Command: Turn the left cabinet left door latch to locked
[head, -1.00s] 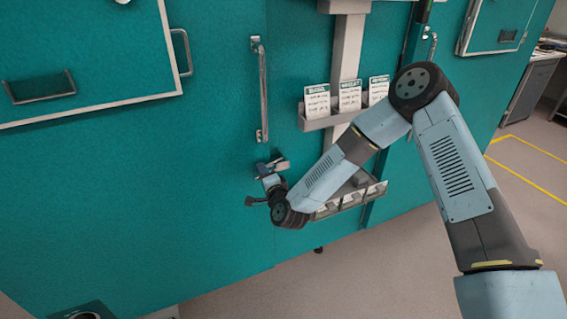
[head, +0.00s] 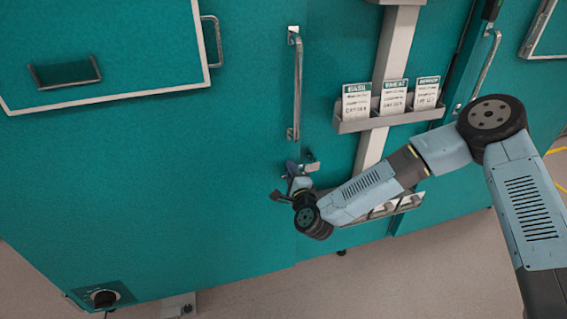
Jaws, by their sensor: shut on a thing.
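The latch (head: 312,167) is a small metal piece on the teal left cabinet (head: 200,170), just below the long vertical door handle (head: 297,85). My gripper (head: 301,170) is at the latch and shut on it. My wrist and hand cover part of the latch, so its exact angle is hard to tell. The arm reaches in from the right, low in front of the door.
A card holder (head: 385,120) with three labelled cards is on the grey post (head: 398,50) right of the handle. A lower tray (head: 400,205) is partly behind my forearm. A black knob (head: 104,298) is low on the left. Open floor lies below.

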